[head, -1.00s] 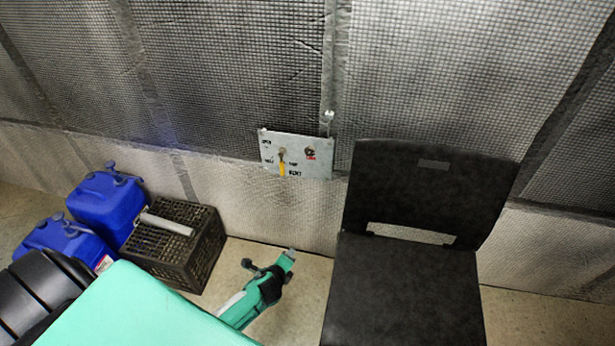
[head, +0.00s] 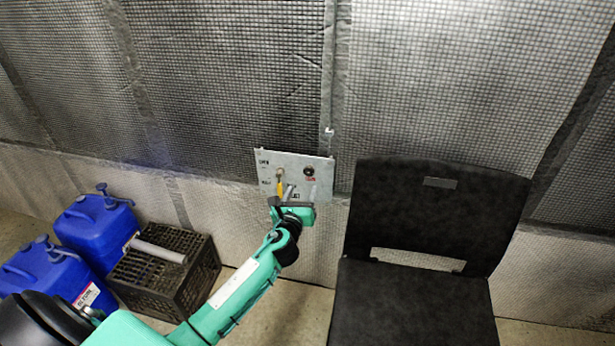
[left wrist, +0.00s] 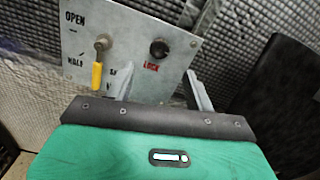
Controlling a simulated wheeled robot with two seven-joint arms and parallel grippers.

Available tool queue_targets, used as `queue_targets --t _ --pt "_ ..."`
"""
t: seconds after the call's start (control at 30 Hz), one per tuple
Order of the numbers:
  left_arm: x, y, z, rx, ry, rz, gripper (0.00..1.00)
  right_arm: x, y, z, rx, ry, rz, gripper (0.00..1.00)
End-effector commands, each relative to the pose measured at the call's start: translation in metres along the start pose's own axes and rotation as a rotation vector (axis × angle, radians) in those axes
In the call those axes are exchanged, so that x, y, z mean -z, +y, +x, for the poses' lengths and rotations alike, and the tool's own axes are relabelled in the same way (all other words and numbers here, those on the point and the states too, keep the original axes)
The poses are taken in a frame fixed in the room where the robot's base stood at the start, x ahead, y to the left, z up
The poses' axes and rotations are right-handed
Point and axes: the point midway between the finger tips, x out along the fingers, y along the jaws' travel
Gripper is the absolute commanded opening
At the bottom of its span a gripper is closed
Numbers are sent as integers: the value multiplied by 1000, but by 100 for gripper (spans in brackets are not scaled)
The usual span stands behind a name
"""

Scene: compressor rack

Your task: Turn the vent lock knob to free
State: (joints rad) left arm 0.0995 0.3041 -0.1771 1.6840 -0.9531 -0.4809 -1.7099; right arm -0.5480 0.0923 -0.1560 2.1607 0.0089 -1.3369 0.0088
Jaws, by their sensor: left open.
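A grey panel (head: 265,156) hangs on the mesh wall. On its right half sits a round black knob (head: 309,171) with red lettering under it; in the left wrist view the knob (left wrist: 159,50) is above the word LOCK. A yellow-handled lever (head: 281,188) hangs downward on the panel's left half, and also shows in the left wrist view (left wrist: 97,75). My left gripper (head: 290,192) is in front of the panel's lower part. In the left wrist view its fingers (left wrist: 160,88) are spread, empty, below the knob and apart from it. My right gripper is not in view.
A black chair (head: 440,215) stands close to the right of the panel and my left arm. A dark crate (head: 165,270) with a grey cylinder on it and blue jugs (head: 95,235) stand at the left. Bare floor shows between crate and chair.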

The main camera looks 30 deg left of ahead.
Motion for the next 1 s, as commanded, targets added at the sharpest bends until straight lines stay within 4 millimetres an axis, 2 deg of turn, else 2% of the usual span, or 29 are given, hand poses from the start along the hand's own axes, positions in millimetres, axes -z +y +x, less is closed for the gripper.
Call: queue_targets --t 0.1,0.3,0.5,0.93,1.0 --pt "0 0 24 -1 -1 -1 54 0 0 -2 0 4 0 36" --pt "0 0 58 -1 -1 -2 54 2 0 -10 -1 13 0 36" --pt "1 0 80 0 1 -2 54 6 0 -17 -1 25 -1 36" --pt "1 0 88 0 2 -2 54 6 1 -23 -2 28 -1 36" --pt "1 0 88 0 2 -2 40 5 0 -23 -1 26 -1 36"
